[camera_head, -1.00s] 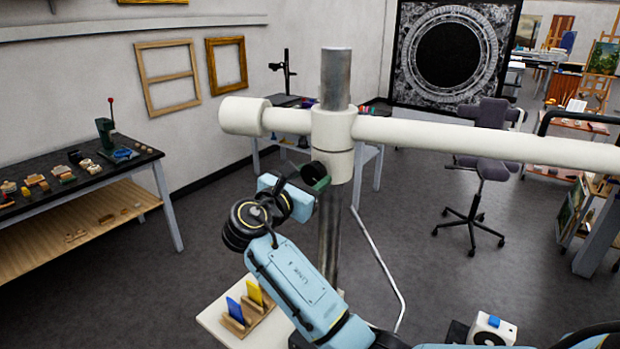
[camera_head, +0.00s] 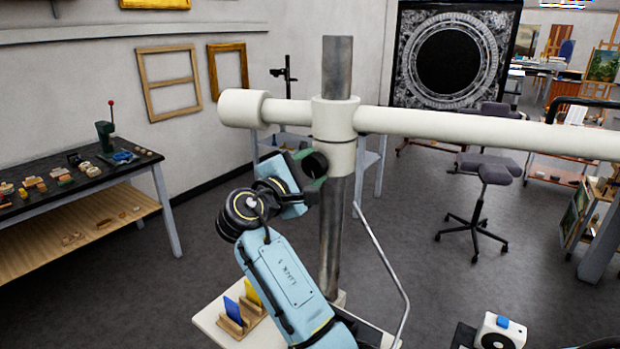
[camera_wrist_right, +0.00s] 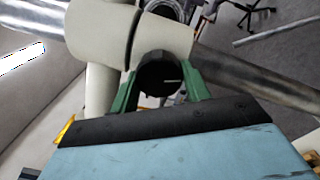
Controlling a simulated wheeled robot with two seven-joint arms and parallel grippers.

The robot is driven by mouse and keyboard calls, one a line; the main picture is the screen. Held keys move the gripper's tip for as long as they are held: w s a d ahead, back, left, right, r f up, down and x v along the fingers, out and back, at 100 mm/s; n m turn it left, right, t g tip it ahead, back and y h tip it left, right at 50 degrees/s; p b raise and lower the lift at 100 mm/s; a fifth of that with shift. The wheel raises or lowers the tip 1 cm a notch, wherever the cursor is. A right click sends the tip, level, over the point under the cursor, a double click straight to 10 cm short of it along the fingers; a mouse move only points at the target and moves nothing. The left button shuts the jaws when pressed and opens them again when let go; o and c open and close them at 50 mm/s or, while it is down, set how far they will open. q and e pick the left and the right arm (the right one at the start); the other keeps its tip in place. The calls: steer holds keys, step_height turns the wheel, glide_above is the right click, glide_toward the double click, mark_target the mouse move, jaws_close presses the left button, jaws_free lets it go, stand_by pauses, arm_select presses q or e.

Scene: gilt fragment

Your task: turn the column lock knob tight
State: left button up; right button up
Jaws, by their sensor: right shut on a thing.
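The column lock knob (camera_head: 316,163) is a dark round knob on the white collar (camera_head: 335,118) around the grey metal column (camera_head: 331,240). It also shows in the right wrist view (camera_wrist_right: 162,76), with a short pale line on its face. My right gripper (camera_head: 309,167) is at the knob. In the right wrist view its green fingers (camera_wrist_right: 163,88) stand on both sides of the knob and are shut on it. The finger contact faces are partly hidden. My left gripper is in neither view.
A long white bar (camera_head: 480,135) runs across through the collar. A thin bent metal rod (camera_head: 385,262) stands right of the column. A pale table (camera_head: 208,318) with a wooden holder (camera_head: 240,318) is below my arm. A workbench (camera_head: 125,172) stands left; a chair (camera_head: 485,170) stands right.

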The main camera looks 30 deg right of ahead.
steer(key=shift+m+b, duration=1.3)
steer(key=shift+m, duration=0.5)
steer(key=o, duration=1)
steer(key=shift+a, duration=0.1)
steer(key=v, duration=1.3)
steer(key=shift+a+f+p, duration=0.1)
steer(key=shift+a+p, duration=0.05)
steer(key=shift+p, duration=0.2)
